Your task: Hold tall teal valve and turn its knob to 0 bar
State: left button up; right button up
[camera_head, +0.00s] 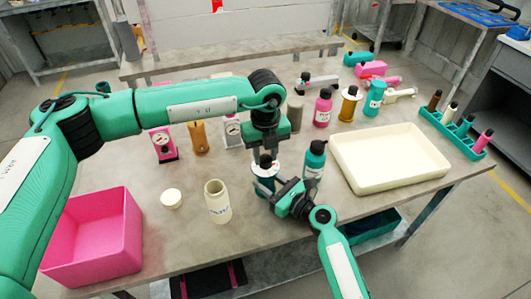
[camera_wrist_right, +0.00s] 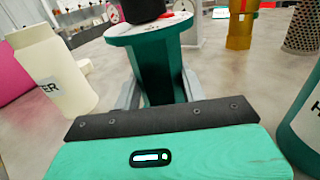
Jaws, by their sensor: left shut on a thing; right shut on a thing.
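The tall teal valve (camera_head: 263,185) stands upright on the table at the middle in the head view. In the right wrist view its teal body (camera_wrist_right: 158,70) fills the centre, with a pale dial plate (camera_wrist_right: 172,24) and a black knob (camera_wrist_right: 142,10) on top. My right gripper (camera_head: 278,190) is shut on the valve body from the front right; in the wrist view its fingers (camera_wrist_right: 160,92) lie on both sides. My left gripper (camera_head: 266,150) points down over the valve top and is shut on the knob; the fingertips are largely hidden. The dial reading is too small to tell.
A teal bottle (camera_head: 314,160) stands close right of the valve. A cream jar (camera_head: 217,203) and a lid (camera_head: 172,198) are to the left, beside a pink bin (camera_head: 120,238). A cream tray (camera_head: 437,170) is at right. Gauges and bottles stand behind.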

aim_at(265, 157)
pick_arm(q)
jog(key=m, duration=0.8)
jog(key=shift+m, duration=0.4)
jog(key=m, duration=0.4)
pick_arm(e)
jog(key=shift+d, duration=0.1)
pick_arm(q)
jog(key=shift+m, duration=1.8)
jog(key=shift+a, duration=0.1)
jog(key=o, duration=1)
notch_tip(265, 157, up, 12)
